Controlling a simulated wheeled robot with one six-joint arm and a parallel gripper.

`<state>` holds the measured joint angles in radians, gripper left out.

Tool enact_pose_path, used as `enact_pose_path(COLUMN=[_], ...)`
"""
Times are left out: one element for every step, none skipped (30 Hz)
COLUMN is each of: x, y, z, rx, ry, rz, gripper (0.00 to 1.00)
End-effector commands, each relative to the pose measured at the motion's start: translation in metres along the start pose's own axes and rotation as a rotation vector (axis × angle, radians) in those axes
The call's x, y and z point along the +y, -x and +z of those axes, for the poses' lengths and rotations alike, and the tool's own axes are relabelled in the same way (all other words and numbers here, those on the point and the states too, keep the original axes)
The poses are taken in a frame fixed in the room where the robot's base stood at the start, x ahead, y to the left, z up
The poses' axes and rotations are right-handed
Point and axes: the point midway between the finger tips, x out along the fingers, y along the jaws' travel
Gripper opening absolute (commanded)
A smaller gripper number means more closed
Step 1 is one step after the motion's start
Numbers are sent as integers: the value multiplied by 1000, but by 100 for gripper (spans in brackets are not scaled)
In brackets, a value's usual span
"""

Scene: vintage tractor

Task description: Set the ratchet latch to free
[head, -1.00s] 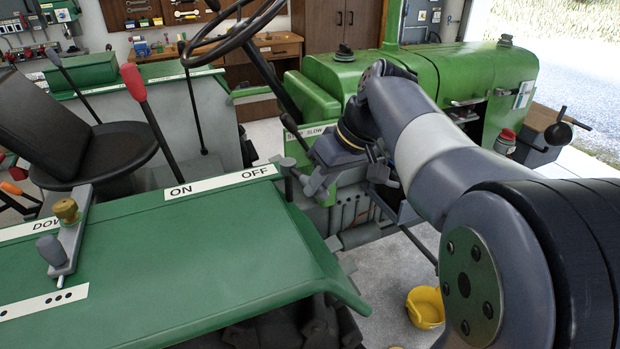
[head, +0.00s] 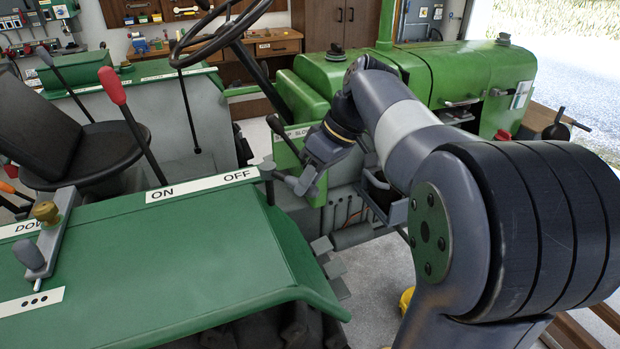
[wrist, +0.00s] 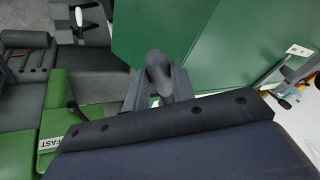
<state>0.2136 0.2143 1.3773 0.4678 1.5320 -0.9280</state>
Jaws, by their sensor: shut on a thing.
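My gripper (head: 296,184) is beside the front right end of the green fender (head: 150,255), near the word OFF. In the wrist view my gripper (wrist: 158,88) is shut on a dark grey lever knob (wrist: 156,62), with a finger on either side. In the head view a short upright grey lever (head: 267,166) stands at the fender's corner, close to my fingertips. I cannot tell whether it is the held one. No ratchet latch marked free is readable.
An ON/OFF label (head: 202,187) lies along the fender. A red-handled lever (head: 112,86), the black seat (head: 80,145) and the steering wheel (head: 222,32) stand around it. The green hood (head: 470,75) lies beyond my arm.

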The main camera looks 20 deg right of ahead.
Motion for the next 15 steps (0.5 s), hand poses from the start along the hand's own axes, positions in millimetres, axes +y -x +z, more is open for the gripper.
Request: enact_pose_path(x=[0, 0, 0, 0, 0, 0, 0, 0, 0, 0, 0, 0, 0, 0, 0], y=[1, 1, 1, 1, 1, 1, 1, 1, 0, 0, 0, 0, 0, 0, 0], z=[-1, 0, -1, 0, 0, 0, 0, 0, 0, 0, 0, 0, 0, 0, 0], rx=[1, 1, 2, 1, 1, 1, 1, 1, 1, 1, 1, 1, 1, 1, 1], ry=[3, 2, 2, 2, 2, 2, 2, 1, 1, 1, 1, 1, 1, 1, 0], rz=[3, 3, 3, 3, 3, 3, 3, 3, 3, 2, 2, 2, 2, 2, 2], gripper=[0, 0, 26, 28, 30, 34, 36, 39, 42, 44, 46, 46, 46, 46, 46])
